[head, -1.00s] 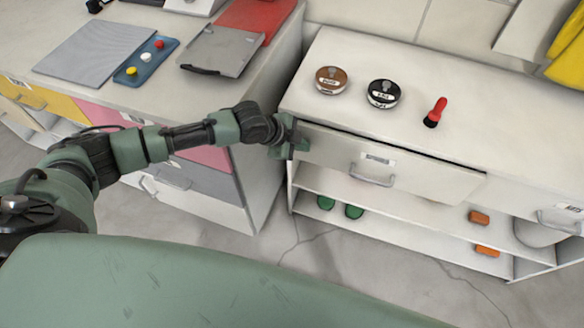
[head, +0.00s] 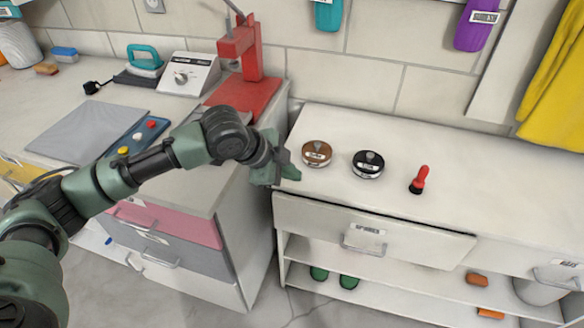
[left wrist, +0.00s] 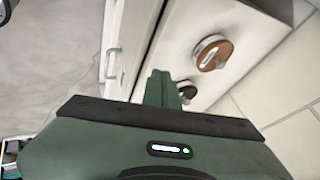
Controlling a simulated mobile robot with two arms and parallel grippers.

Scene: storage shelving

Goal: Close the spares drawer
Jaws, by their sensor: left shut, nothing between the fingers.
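The spares drawer (head: 310,220) is the wide pale front with a labelled handle (head: 364,240) under the right-hand worktop. Only a thin dark line shows along its top edge; I cannot tell if it is fully flush. Its front and handle also show at the upper left of the left wrist view (left wrist: 127,50). My left gripper (head: 289,170) is shut and empty. It is at the worktop's left front corner, above the drawer's left end and beside the brown tin; contact is unclear. Its shut fingers show in the left wrist view (left wrist: 161,88). My right gripper is not in view.
A brown-lidded tin (head: 316,153), a black-lidded tin (head: 368,164) and a red brush-like item (head: 419,180) stand on the worktop (head: 460,165). A taller cabinet with a red press (head: 240,65) is left.

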